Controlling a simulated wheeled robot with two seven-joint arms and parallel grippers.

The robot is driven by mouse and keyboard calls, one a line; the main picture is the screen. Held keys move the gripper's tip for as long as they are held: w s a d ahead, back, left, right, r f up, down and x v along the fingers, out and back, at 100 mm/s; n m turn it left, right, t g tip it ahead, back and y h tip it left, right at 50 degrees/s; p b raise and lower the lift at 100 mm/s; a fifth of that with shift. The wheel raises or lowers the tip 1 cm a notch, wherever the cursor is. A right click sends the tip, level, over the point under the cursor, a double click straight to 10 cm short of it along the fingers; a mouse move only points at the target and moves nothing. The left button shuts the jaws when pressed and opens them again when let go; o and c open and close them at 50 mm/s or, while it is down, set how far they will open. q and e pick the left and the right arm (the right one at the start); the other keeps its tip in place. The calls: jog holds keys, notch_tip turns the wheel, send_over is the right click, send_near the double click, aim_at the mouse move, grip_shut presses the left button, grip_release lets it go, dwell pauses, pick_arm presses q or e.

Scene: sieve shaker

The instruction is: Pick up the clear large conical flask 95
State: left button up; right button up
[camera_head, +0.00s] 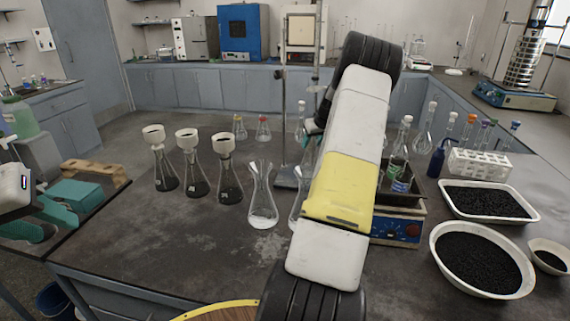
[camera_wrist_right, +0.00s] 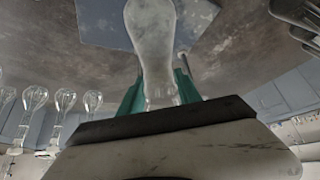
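Clear conical flask (camera_head: 262,205) stands upright on the dark bench, with a little pale content at its base. Another clear flask (camera_head: 296,212) beside it is partly hidden by my right arm. In the right wrist view, a clear flask (camera_wrist_right: 152,35) has its narrow part between the teal fingers of my right gripper (camera_wrist_right: 160,85); whether they press on the glass is unclear. In the head view my right arm hides most of that gripper. My left gripper (camera_head: 42,221) is open and empty at the far left. I cannot read any label 95.
Three flasks with funnels (camera_head: 190,165) stand left of the clear ones. A retort stand (camera_head: 284,120) is behind. A heating device (camera_head: 400,228), white test-tube rack (camera_head: 480,163) and trays of black granules (camera_head: 482,260) fill the right. The front-left bench is clear.

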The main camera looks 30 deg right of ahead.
grip_shut()
jog(key=shift+r, duration=0.1)
dwell(1.0)
